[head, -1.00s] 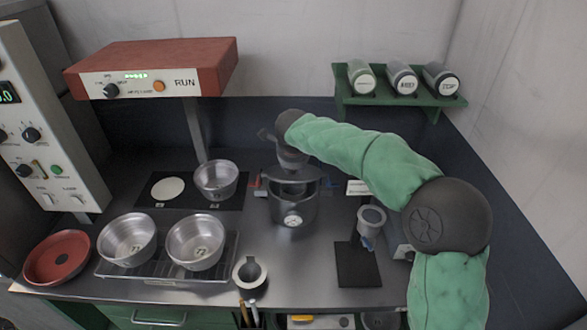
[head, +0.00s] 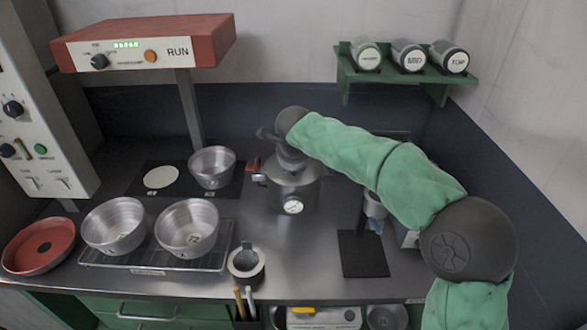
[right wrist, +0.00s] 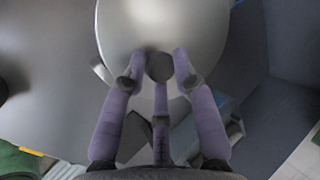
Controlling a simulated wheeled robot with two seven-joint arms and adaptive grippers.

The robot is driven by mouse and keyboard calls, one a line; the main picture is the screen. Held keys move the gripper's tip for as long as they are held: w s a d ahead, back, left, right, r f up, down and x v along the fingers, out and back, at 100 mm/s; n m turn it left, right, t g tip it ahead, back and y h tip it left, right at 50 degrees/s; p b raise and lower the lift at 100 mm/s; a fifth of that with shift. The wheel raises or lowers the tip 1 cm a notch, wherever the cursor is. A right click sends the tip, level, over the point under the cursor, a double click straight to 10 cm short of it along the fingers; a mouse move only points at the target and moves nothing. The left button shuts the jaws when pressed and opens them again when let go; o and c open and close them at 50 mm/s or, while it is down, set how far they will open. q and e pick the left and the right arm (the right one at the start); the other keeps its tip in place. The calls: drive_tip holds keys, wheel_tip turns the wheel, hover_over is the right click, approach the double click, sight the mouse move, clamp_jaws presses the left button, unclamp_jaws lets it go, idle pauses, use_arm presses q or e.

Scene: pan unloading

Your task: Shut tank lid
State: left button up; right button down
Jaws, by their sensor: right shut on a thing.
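The tank (head: 294,201) is a steel pot with a round white dial on its front, standing on the bench at mid-picture in the head view. Its domed steel lid (head: 302,177) lies over the tank's mouth and looks level. Whether it is fully seated or latched I cannot tell. My right gripper (head: 288,160) is above the lid, partly hidden by my own wrist. In the right wrist view its fingers close around the lid's black knob (right wrist: 160,67), with the pale lid (right wrist: 165,25) beyond. A red handle (head: 253,164) shows at the tank's left. My left gripper is not in view.
Left of the tank, a steel pan (head: 212,167) stands on a black mat beside a white disc (head: 161,177). Two pans sit on a wire rack (head: 153,260), with a red dish (head: 39,246) at far left. A black plate (head: 363,254) lies to the right.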

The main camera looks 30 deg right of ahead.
drive_tip(key=shift+s+a+f+g, duration=0.15)
drive_tip(key=shift+s+f, duration=0.05)
drive_tip(key=shift+f, duration=0.45)
drive_tip(key=shift+s+a+f+g, duration=0.15)
drive_tip(key=shift+s+f, duration=0.05)
drive_tip(key=shift+f, duration=0.45)
drive_tip(key=c, duration=1.1)
unclamp_jaws()
drive_tip(key=shift+c, duration=0.2)
drive_tip(key=shift+r, duration=0.2)
drive_tip(key=shift+s+r, duration=0.1)
drive_tip(key=shift+r, duration=0.1)
drive_tip(key=v, duration=1.2)
drive_tip(key=shift+d+r, duration=0.25)
drive_tip(key=shift+r, duration=0.05)
